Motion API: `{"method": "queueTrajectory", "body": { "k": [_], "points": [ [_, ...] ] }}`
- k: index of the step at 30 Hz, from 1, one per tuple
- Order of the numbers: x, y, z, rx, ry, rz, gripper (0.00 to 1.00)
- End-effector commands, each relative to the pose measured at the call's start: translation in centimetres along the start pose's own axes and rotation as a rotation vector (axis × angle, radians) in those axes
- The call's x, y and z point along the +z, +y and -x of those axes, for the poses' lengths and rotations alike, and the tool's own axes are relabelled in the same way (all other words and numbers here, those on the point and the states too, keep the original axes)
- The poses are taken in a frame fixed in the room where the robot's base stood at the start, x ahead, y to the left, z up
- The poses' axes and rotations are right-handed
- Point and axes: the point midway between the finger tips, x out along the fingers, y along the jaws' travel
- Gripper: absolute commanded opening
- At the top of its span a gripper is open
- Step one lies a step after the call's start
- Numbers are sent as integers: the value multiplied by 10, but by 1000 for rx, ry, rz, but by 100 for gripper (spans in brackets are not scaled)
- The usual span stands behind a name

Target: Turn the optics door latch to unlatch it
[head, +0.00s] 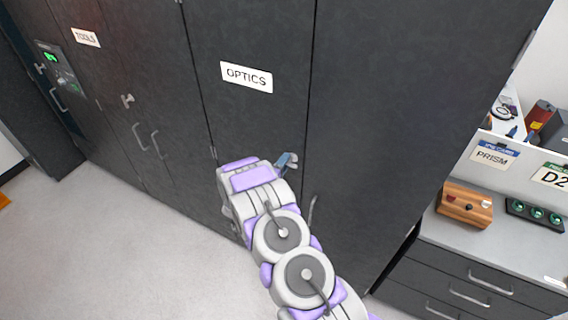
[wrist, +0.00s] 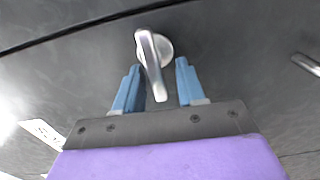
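The optics door (head: 255,120) is a dark cabinet door with a white OPTICS label (head: 246,77). Its latch (wrist: 152,62) is a silver lever on a round base in the wrist view. The lever points down and slightly right there, with its lower end between my two blue fingers. My gripper (wrist: 155,84) is open, with a gap visible on both sides of the lever. In the head view my gripper (head: 288,162) is at the optics door below the label. The latch cannot be made out clearly there, as my arm and gripper cover that area.
A door handle (head: 311,212) stands right of my arm. The TOOLS door (head: 112,75), with its own latch (head: 128,100), is to the left. A drawer counter (head: 480,250) with a wooden box (head: 465,205) is at right. Open floor (head: 120,250) lies at lower left.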

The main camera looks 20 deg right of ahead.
Motion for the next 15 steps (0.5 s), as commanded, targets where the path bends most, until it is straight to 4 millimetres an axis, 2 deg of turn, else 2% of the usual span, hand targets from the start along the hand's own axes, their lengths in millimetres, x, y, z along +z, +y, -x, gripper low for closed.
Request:
{"method": "queueTrajectory", "body": {
  "k": [5,8,15],
  "points": [
    [0,0,2,0,-1,0,39],
    [0,-1,10,0,0,0,39],
    [-3,-1,57,-1,5,0,39]
  ]
}}
